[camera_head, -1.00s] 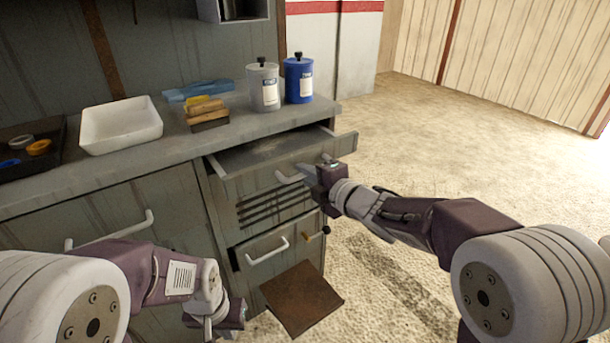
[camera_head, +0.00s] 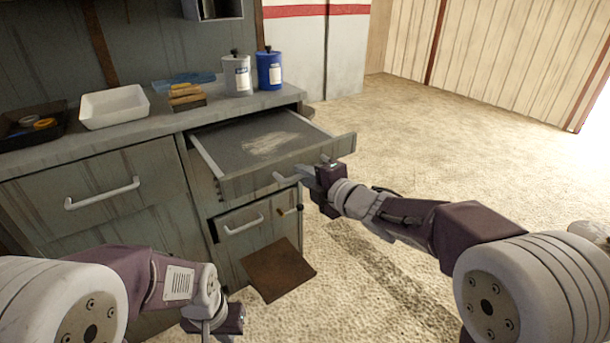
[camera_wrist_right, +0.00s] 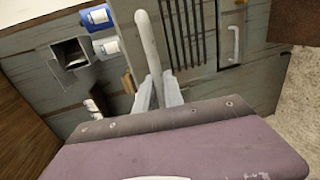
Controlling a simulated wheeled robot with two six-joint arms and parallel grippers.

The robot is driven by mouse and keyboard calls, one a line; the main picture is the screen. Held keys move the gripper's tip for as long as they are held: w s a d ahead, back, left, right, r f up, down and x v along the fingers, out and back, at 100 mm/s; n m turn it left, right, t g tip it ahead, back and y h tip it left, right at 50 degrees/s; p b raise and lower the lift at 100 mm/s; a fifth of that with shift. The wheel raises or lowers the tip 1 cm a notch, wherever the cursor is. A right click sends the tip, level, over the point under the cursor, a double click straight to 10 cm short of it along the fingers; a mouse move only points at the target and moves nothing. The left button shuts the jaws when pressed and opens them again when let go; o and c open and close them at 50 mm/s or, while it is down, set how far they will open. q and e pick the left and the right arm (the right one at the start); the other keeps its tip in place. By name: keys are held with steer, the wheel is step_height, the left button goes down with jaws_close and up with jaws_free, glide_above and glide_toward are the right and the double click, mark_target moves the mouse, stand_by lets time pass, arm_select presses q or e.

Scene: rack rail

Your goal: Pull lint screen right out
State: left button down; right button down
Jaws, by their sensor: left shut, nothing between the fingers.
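The lint screen (camera_head: 220,140) is a flat grey drawer-like tray with a pale patch of lint (camera_head: 265,143) on it. It is slid well out of the cabinet, below the worktop. Its front bears a pale bar handle (camera_head: 284,180), which also shows in the right wrist view (camera_wrist_right: 148,45). My right gripper (camera_head: 308,174) is at this handle; in the right wrist view its fingers (camera_wrist_right: 158,95) lie on both sides of the bar, closed on it. My left gripper (camera_head: 238,322) is shut and empty, low at the front, away from the screen.
On the worktop stand a white tray (camera_head: 113,121), a grey canister (camera_head: 237,78), a blue canister (camera_head: 269,72) and brushes (camera_head: 187,98). A lower door (camera_head: 245,222) has its own handle. A brown plate (camera_head: 278,270) lies low before the cabinet. The floor at right is clear.

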steer(key=c, duration=1.5)
jaws_free()
steer(key=shift+w, duration=0.1)
steer(key=shift+o, duration=0.2)
steer(key=p+v, duration=0.2)
steer(key=v, duration=0.7)
steer(key=shift+p, duration=0.35)
